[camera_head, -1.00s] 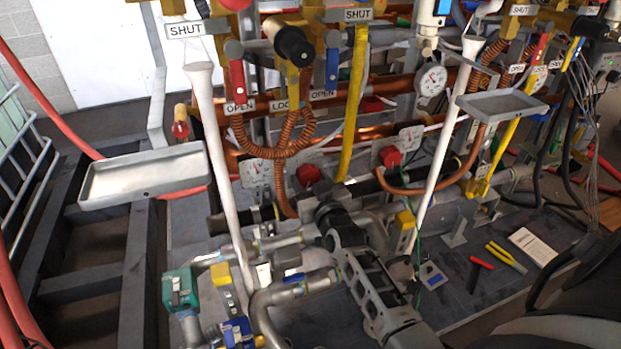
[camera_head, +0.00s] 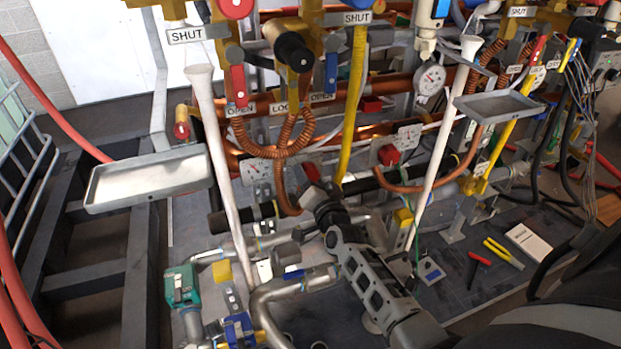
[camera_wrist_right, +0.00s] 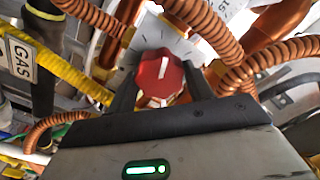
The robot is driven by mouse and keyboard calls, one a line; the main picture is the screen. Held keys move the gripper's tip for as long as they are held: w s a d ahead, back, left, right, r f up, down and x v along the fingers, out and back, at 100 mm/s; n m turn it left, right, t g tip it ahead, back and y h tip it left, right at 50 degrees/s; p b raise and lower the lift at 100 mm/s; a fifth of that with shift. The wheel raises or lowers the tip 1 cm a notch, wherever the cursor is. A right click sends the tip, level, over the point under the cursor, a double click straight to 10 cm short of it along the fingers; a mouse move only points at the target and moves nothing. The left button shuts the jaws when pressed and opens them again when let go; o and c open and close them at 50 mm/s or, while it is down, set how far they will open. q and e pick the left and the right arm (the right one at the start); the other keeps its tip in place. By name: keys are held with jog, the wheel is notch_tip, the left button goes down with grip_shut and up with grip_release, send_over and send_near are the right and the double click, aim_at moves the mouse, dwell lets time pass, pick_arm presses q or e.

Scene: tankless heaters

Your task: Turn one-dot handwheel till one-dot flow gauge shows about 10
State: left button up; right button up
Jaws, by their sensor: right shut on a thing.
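A red handwheel (camera_head: 309,171) sits low on the left pipe branch, partly hidden by my right gripper (camera_head: 316,187). In the right wrist view the red handwheel (camera_wrist_right: 160,75) has a white line on its face. My right gripper (camera_wrist_right: 162,92) has its two dark fingers on either side of it and is shut on it. A white gauge plate (camera_head: 257,170) with a small dial stands left of this handwheel. A second red handwheel (camera_head: 388,155) has its own gauge plate (camera_head: 408,137) to the right. Dot marks and readings are too small to tell. My left gripper is out of view.
Copper coils (camera_head: 283,150), a yellow pipe (camera_head: 352,110) and white drain pipes (camera_head: 218,150) crowd around the arm. Grey trays (camera_head: 150,178) stick out at left and right. Pliers (camera_head: 503,253) and a white booklet (camera_head: 528,241) lie on the board at right.

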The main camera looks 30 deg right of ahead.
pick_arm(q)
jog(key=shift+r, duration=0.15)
pick_arm(e)
jog(key=shift+f+m, duration=0.1)
jog(key=shift+m, duration=0.4)
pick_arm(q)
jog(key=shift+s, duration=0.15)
pick_arm(e)
jog(key=o, duration=0.7)
jog(key=shift+s, duration=0.1)
pick_arm(q)
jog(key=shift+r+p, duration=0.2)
jog(key=shift+p, duration=0.7)
pick_arm(e)
jog(key=v, duration=1.5)
jog(key=shift+s, duration=0.45)
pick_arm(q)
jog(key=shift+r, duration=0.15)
